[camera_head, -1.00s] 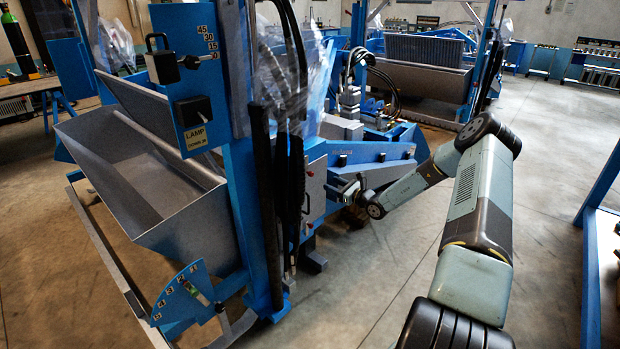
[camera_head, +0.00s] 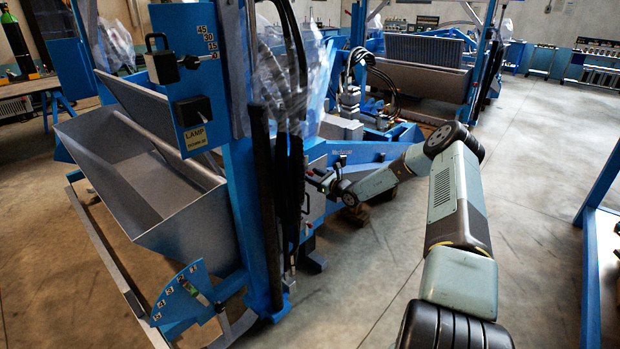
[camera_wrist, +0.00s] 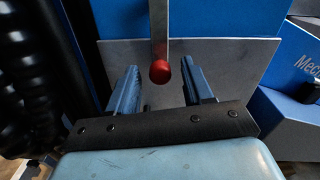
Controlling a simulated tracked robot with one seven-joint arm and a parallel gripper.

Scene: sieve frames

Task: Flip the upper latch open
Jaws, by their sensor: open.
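In the wrist view a latch lever (camera_wrist: 160,30) hangs down from the top edge and ends in a red ball knob (camera_wrist: 160,71). It stands in front of a grey metal plate (camera_wrist: 225,65). My gripper (camera_wrist: 160,88) is open, with one finger on each side below the knob. The knob shows between and slightly beyond the fingertips; I cannot tell whether anything touches. In the head view my gripper (camera_head: 318,180) is at the side of the blue machine (camera_head: 242,190), and the latch there is too small to make out.
Black ribbed hoses (camera_wrist: 35,75) run close along the left in the wrist view. A blue beam (camera_wrist: 290,115) with lettering is at the right. In the head view a grey trough (camera_head: 150,185) is on the machine's left, and open floor (camera_head: 390,280) lies below my arm.

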